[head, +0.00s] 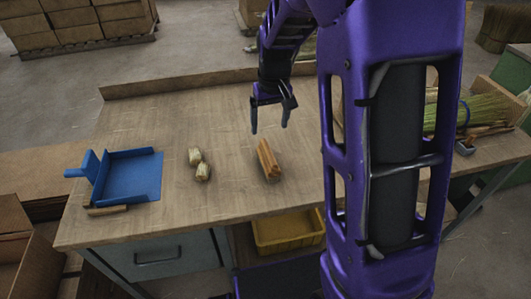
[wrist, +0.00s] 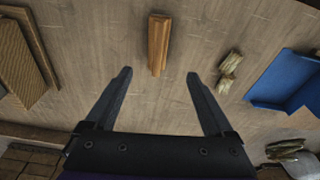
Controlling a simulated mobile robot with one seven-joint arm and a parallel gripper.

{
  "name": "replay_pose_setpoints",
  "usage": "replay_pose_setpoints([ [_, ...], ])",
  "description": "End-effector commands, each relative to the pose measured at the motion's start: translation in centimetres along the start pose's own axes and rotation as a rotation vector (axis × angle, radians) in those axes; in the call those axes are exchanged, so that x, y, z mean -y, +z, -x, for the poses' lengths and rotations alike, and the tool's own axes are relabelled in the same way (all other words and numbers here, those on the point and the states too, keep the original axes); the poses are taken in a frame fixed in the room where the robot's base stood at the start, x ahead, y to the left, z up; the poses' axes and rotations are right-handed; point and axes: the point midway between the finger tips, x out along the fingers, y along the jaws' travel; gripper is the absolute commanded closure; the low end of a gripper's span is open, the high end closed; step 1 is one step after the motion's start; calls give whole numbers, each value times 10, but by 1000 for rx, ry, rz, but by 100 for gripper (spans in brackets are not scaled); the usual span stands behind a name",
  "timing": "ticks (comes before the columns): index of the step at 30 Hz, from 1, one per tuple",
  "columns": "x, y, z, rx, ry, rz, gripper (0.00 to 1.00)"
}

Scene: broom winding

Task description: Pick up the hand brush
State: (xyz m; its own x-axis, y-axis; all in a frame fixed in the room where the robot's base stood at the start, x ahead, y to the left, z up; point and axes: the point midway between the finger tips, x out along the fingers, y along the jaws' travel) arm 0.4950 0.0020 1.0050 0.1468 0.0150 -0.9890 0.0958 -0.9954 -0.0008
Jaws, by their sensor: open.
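I cannot tell for sure which thing is the hand brush. A short, ridged, orange-brown wooden piece (head: 268,158) lies on the workbench; it also shows in the wrist view (wrist: 159,45), beyond my fingertips and between their lines. A narrow tan strip (head: 107,210) lies against the near edge of the blue dustpan (head: 133,177). My gripper (head: 270,128) hangs above the bench, behind the wooden piece in the head view. In the wrist view its two fingers (wrist: 159,74) are wide apart with nothing between them. My arm hides part of the bench.
Two pale twine bundles (head: 199,165) lie between dustpan and wooden piece. The bench (head: 225,115) has a raised back edge. Green straw (head: 455,114) lies at the right. A tan, fibrous-looking panel (wrist: 20,65) shows at the wrist view's left. A yellow bin (head: 288,232) sits below.

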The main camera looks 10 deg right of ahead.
Motion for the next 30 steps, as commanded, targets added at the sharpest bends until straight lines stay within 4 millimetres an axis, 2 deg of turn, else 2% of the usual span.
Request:
replay_pose_setpoints([
  [9, 0, 1, -67, 5, 0, -1, 12],
  [15, -1, 0, -104, 2, 0, 0, 12],
  [23, -2, 0, -122, 0, 1, 1, 12],
  [30, -5, -2, -157, 1, 1, 2, 12],
])
